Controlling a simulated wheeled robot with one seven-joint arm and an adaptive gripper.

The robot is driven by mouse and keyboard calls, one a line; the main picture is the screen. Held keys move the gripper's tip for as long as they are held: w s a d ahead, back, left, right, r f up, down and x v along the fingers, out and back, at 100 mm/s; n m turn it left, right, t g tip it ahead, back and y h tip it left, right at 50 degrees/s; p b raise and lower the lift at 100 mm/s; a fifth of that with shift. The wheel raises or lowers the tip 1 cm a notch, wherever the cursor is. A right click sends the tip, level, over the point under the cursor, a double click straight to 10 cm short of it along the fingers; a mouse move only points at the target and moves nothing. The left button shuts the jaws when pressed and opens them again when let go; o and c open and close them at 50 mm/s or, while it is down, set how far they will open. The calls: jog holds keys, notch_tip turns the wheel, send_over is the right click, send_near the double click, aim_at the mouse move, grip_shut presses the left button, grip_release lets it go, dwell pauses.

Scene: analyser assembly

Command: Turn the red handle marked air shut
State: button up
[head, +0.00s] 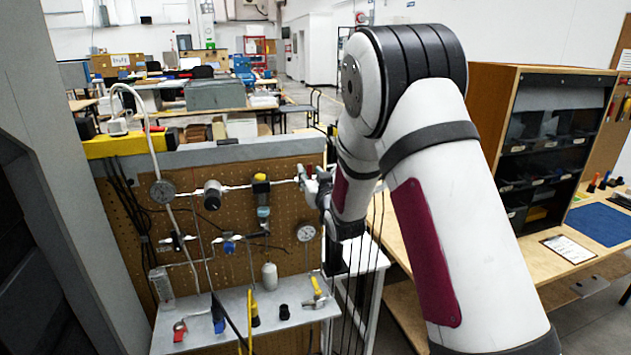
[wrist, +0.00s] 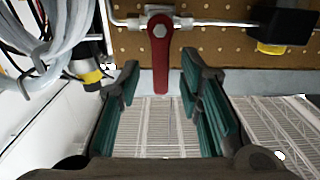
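The red handle (wrist: 159,60) shows in the wrist view on a valve fitted in a metal pipe. It points down in the picture, crosswise to the pipe. My gripper (wrist: 160,79) is open, with one teal-padded finger on each side of the handle and a visible gap on both sides. The handle's free end lies between the fingers, and nothing is gripped. In the head view my arm reaches to the upper right of the pegboard (head: 240,271) and hides most of the gripper and valve. No air marking is legible.
In the wrist view, pale hoses (wrist: 50,45) lie at left and a black block with a yellow end (wrist: 272,47) at right. In the head view, gauges (head: 163,190) and tubing crowd the pegboard. A grey shelf (head: 270,314) below holds loose fittings. A wooden cabinet (head: 490,105) stands right.

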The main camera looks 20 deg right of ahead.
jog(key=s, duration=1.1)
jog(key=shift+s, duration=0.35)
jog(key=s+a+r+g, duration=0.1)
jog(key=s+r+g, duration=0.6)
jog(key=s, duration=0.6)
jog(key=s+a+g, duration=0.2)
jog(key=s+g, duration=0.3)
jog(key=s, duration=1.7)
jog(key=shift+a+r, duration=0.15)
jog(key=shift+r, duration=0.05)
